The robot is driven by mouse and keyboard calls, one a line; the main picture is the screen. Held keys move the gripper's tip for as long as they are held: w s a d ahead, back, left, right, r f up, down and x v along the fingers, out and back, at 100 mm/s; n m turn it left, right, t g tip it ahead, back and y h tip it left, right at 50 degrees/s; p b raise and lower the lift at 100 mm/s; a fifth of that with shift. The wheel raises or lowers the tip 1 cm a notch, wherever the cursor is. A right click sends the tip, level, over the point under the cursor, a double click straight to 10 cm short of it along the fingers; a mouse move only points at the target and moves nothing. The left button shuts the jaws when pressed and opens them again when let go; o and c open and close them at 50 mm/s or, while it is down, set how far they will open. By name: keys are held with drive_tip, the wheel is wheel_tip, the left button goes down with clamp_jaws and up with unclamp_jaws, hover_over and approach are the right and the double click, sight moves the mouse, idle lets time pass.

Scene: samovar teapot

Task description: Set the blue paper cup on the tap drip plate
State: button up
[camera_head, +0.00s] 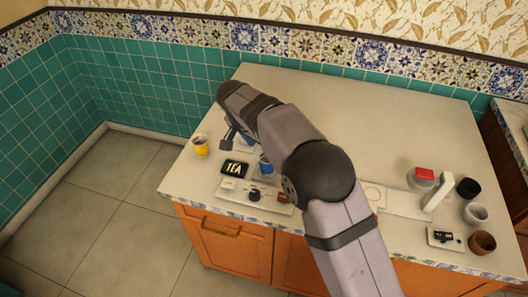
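A blue paper cup (265,164) stands near the front left of the counter, just left of my arm, which covers part of its surroundings. It appears upright on or beside a small pale blue-grey patch; I cannot tell whether that is the drip plate. Another small blue patch shows beside my gripper and is too hidden to name. My gripper (231,137) is over the counter's left part, left of and behind the blue cup. It is small and dark here, so its opening and any hold are unclear. No tap is clearly visible.
A yellow cup (201,146) stands at the left edge. A black TEA sign (234,169) and a pale tray (233,200) with small items are in front. A white stand (402,203) and several cups are at the right. The back counter (370,110) is clear.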

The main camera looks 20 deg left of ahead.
drive_tip(key=shift+s+r, duration=0.1)
drive_tip(key=shift+r, duration=0.1)
drive_tip(key=s+d+f+n+g, duration=0.1)
drive_tip(key=s+d, duration=0.2)
drive_tip(key=d, duration=0.7)
drive_tip(key=s+d+n+g, duration=0.15)
drive_tip(key=s+d, duration=0.25)
drive_tip(key=d, duration=0.5)
drive_tip(key=s+d+f+n+g+y, duration=0.1)
drive_tip(key=s+d, duration=0.6)
drive_tip(key=s, duration=0.2)
drive_tip(key=s+d+f+n, duration=0.1)
drive_tip(key=s+d+f, duration=0.1)
drive_tip(key=s+d, duration=0.5)
drive_tip(key=shift+s+f+g+y, duration=0.2)
drive_tip(key=shift+s+g+y, duration=0.2)
drive_tip(key=shift+s, duration=0.9)
